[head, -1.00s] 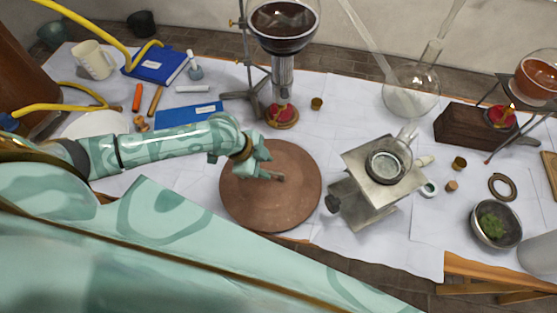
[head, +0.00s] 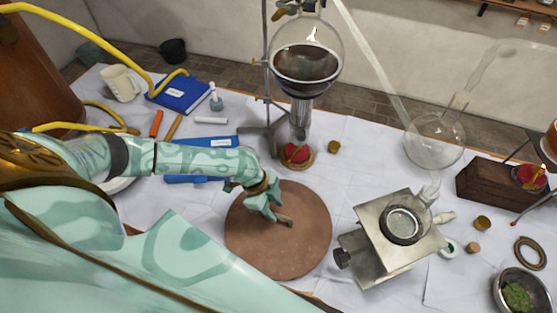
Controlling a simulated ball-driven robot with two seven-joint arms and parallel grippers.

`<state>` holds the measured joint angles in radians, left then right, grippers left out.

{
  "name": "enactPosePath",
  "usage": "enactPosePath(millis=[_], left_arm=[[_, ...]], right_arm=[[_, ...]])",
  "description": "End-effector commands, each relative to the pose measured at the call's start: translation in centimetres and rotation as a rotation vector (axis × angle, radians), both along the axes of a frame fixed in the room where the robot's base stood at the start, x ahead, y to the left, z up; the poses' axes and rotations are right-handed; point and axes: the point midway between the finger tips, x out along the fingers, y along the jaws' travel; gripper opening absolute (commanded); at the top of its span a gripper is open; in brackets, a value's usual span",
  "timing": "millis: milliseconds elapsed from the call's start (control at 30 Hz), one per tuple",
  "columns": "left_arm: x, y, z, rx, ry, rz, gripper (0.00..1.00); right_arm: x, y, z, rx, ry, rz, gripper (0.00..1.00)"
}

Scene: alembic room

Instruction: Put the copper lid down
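The copper lid (head: 265,249) is a flat, round brown disc near the table's front edge. It looks level, and I cannot tell whether it rests on the cloth or is just above it. A short bar-like handle (head: 286,221) shows near its middle. My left gripper (head: 275,210) is over the lid with its fingertips at the handle. The fingers hide part of the handle, so I cannot tell if they grip it. My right gripper is not in view.
A metal lab jack (head: 388,265) with a glass vessel stands right of the lid. A stand with a dark-filled flask (head: 307,62) over a red burner (head: 297,154) is behind. Blue books (head: 183,94) lie back left. White cloth is clear between lid and jack.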

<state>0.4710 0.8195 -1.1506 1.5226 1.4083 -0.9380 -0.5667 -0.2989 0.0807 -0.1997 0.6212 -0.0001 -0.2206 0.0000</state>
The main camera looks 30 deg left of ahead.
Motion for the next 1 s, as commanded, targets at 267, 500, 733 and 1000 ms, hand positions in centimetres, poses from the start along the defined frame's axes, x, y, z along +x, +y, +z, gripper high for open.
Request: enactPosePath(millis=[267, 500, 733, 1000], left_arm=[[0.1, -1.5, -3.9, 0.0, 0.002, 0.001, 0.37], [0.1, -1.6, -4.0, 0.0, 0.0, 0.001, 0.37], [0.1, -1.6, -4.0, 0.0, 0.0, 0.001, 0.0], [0.1, -1.6, -4.0, -0.001, 0.0, 0.001, 0.0]], right_arm=[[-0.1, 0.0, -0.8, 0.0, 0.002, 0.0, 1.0], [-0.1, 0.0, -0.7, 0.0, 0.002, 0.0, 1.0], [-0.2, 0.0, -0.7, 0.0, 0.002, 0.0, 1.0], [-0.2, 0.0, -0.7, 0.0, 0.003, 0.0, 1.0]])
